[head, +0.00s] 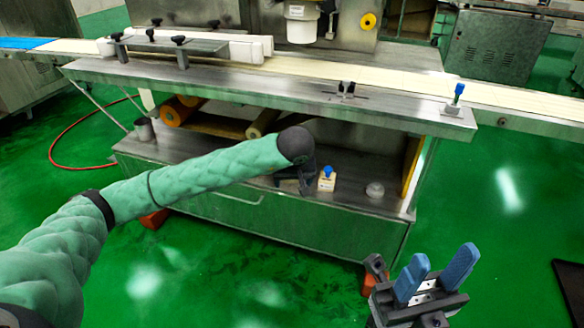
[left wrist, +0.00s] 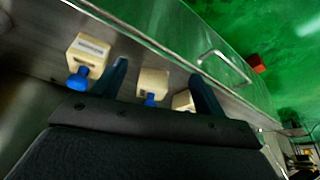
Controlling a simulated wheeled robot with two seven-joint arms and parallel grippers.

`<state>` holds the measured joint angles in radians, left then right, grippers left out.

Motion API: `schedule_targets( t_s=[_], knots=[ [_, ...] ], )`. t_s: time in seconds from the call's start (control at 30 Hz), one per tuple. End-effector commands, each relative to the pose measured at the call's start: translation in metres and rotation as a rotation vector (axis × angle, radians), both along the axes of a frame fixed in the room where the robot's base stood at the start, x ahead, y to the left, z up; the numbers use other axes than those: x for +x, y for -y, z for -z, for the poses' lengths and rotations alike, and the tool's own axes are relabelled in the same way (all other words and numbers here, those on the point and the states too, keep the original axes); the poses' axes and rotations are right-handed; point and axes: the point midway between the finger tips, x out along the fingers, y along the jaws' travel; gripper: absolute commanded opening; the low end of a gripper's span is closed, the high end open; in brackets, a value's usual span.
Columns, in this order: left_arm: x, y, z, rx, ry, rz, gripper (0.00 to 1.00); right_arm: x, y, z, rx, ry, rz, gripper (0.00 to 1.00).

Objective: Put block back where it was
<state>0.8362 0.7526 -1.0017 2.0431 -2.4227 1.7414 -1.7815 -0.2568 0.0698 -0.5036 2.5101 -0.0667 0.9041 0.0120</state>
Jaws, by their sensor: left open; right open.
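A cream block with a blue knob (head: 326,181) stands on the machine's lower shelf in the head view. My left gripper (head: 296,184) is at that shelf, just left of this block and partly hidden by my arm. In the left wrist view, the left gripper (left wrist: 158,76) is open, with a cream block (left wrist: 153,83) between its fingers; contact cannot be told. Another cream block with a blue knob (left wrist: 88,54) lies outside the fingers, and a third cream block (left wrist: 183,100) is partly hidden by a finger. My right gripper (head: 436,275) is open and empty, over the floor at lower right.
The upper steel table (head: 270,88) overhangs the lower shelf (head: 350,196). A blue-knobbed fitting (head: 456,98) stands at the table's right end. A small round metal piece (head: 375,190) is on the shelf, right of the block. Rollers (head: 180,108) lie under the table at left.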

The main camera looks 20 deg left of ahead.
Motion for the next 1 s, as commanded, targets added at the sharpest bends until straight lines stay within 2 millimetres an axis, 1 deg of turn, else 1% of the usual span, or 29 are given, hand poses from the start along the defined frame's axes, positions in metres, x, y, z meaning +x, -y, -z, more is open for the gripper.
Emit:
schedule_targets(
  t_s=[0.03, 0.1, 0.2, 0.3, 0.43, 0.87, 0.97, 1.0],
  knots=[
    [-0.008, 0.002, -0.002, 0.001, 0.0, 0.002, 0.72, 0.0, 0.0, -0.003, 0.003, 0.001, -0.001, 0.44],
    [-0.017, 0.006, -0.001, 0.001, 0.0, 0.002, 0.72, 0.0, 0.001, -0.005, 0.007, 0.002, -0.002, 0.44],
    [-0.028, 0.01, -0.001, 0.0, 0.0, 0.002, 0.72, -0.001, 0.002, -0.006, 0.011, 0.004, -0.003, 0.44],
    [-0.033, 0.013, -0.001, -0.001, 0.0, 0.0, 0.72, -0.001, 0.002, -0.007, 0.015, 0.006, -0.004, 0.44],
    [-0.037, 0.014, 0.0, -0.001, 0.0, 0.0, 0.72, -0.001, 0.002, -0.008, 0.018, 0.007, -0.004, 0.44],
    [-0.037, 0.014, 0.0, -0.002, 0.0, 0.0, 0.72, 0.0, 0.002, -0.008, 0.019, 0.004, -0.004, 0.44],
    [-0.041, 0.023, 0.004, -0.042, -0.009, 0.005, 0.72, 0.0, 0.002, -0.008, 0.019, 0.004, -0.004, 0.44],
    [-0.045, 0.032, 0.008, -0.08, -0.019, 0.008, 0.72, 0.0, 0.002, -0.008, 0.019, 0.004, -0.004, 0.44]
  ],
)
